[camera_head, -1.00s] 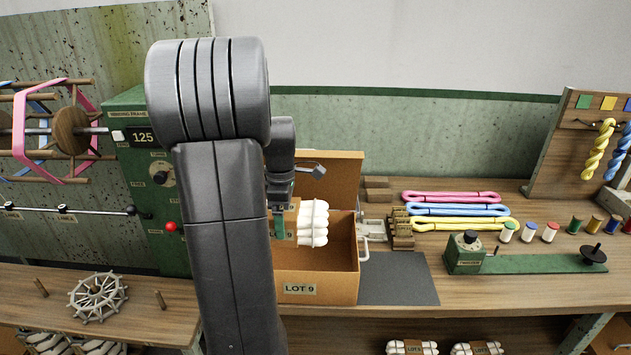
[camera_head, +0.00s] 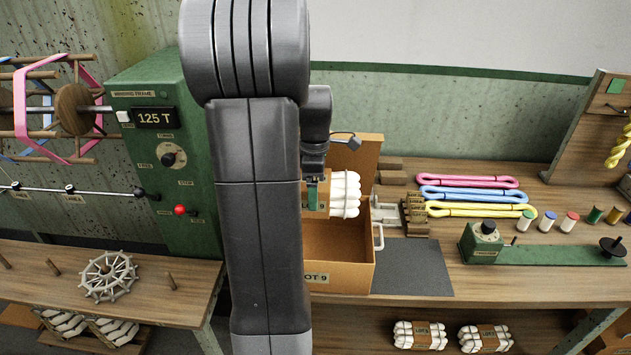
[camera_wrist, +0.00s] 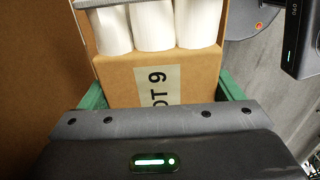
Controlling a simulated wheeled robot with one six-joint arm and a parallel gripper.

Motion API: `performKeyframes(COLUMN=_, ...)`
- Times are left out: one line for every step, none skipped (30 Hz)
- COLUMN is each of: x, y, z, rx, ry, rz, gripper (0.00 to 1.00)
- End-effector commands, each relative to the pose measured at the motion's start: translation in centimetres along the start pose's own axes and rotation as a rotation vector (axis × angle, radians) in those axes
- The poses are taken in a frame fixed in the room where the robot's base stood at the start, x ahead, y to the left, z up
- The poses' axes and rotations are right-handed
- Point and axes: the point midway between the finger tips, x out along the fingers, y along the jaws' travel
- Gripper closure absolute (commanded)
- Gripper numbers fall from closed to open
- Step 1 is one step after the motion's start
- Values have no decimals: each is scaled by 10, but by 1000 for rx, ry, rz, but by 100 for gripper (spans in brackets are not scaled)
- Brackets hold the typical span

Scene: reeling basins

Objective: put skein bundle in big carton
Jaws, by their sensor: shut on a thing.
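A white skein bundle (camera_head: 345,194) with a brown paper band is held in my gripper (camera_head: 311,194), above the opening of the big carton. In the wrist view the bundle's brown band (camera_wrist: 190,80) with its lot label lies between the green fingers, and white skein ends (camera_wrist: 155,25) show above it. The open big carton (camera_head: 347,277) stands on the bench with its back flap raised and a LOT 9 label on its front. My arm hides the carton's left part. The part of the inside that shows looks empty.
Pink, blue and yellow skeins (camera_head: 478,194) lie right of the carton, beside a grey mat (camera_head: 412,266). A green winding device (camera_head: 540,250) and thread spools stand further right. More white bundles (camera_head: 419,335) lie on the lower shelf. A green cabinet (camera_head: 165,160) stands left.

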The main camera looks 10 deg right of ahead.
Motion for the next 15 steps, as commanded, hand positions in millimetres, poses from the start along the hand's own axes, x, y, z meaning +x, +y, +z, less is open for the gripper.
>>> performKeyframes(x=-2, y=0, z=1, rx=1, ry=0, rz=3, gripper=59)
performKeyframes(x=-2, y=0, z=1, rx=1, ry=0, rz=3, gripper=59)
performKeyframes(x=-1, y=0, z=2, rx=1, ry=0, rz=4, gripper=59)
performKeyframes(x=0, y=0, z=2, rx=1, ry=-1, rz=4, gripper=59)
performKeyframes(x=0, y=0, z=2, rx=1, ry=-1, rz=4, gripper=59)
performKeyframes(x=2, y=0, z=2, rx=1, ry=-1, rz=4, gripper=59)
performKeyframes(x=3, y=0, z=2, rx=1, ry=0, rz=4, gripper=59)
performKeyframes(x=4, y=0, z=2, rx=1, ry=0, rz=4, gripper=59)
performKeyframes(x=6, y=0, z=2, rx=1, ry=-1, rz=4, gripper=59)
performKeyframes(x=8, y=0, z=2, rx=1, ry=-1, rz=4, gripper=59)
performKeyframes(x=9, y=0, z=2, rx=1, ry=0, rz=3, gripper=59)
performKeyframes(x=11, y=0, z=2, rx=1, ry=0, rz=3, gripper=59)
performKeyframes(x=13, y=0, z=1, rx=1, ry=0, rz=3, gripper=59)
performKeyframes(x=14, y=0, z=1, rx=1, ry=0, rz=3, gripper=59)
performKeyframes(x=16, y=0, z=1, rx=1, ry=0, rz=3, gripper=59)
